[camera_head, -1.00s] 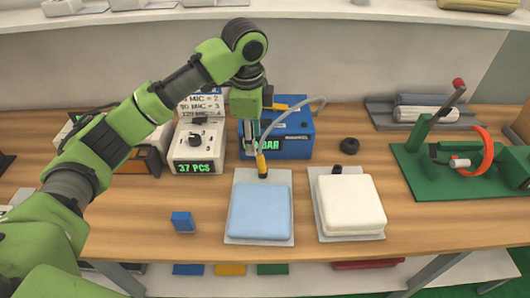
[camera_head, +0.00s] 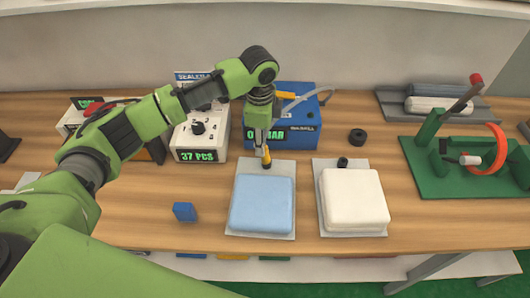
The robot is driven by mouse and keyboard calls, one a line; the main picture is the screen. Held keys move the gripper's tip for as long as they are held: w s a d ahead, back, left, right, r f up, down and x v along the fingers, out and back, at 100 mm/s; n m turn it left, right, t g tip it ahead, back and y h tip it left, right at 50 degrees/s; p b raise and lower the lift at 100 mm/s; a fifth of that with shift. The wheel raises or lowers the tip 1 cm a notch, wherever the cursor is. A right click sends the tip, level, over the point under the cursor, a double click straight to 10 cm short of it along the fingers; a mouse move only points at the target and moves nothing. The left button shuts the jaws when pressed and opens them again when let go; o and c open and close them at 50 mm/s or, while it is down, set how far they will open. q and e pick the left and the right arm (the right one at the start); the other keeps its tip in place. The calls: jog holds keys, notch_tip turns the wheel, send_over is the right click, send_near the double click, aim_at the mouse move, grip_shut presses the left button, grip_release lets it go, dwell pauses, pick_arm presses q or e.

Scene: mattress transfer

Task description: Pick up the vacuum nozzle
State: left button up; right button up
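My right gripper is out of view.
A white pad (camera_head: 354,199) on a grey sheet lies to the right. A counter box (camera_head: 198,135) reading 37 PCS stands left of the blue box. A small blue block (camera_head: 184,212), a black ring (camera_head: 357,137) and a green fixture (camera_head: 455,170) are also on the wooden table.

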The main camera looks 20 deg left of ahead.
pick_arm(q)
notch_tip(320, 180, down, 2)
jog(key=shift+w+d+f+p, duration=0.1)
jog(key=shift+f+p, duration=0.15)
jog(key=shift+p, duration=0.05)
jog(key=shift+f, duration=0.5)
grip_shut()
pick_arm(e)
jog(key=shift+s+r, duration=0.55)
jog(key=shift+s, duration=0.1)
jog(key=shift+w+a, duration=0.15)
pick_arm(q)
jog(key=shift+w, duration=0.1)
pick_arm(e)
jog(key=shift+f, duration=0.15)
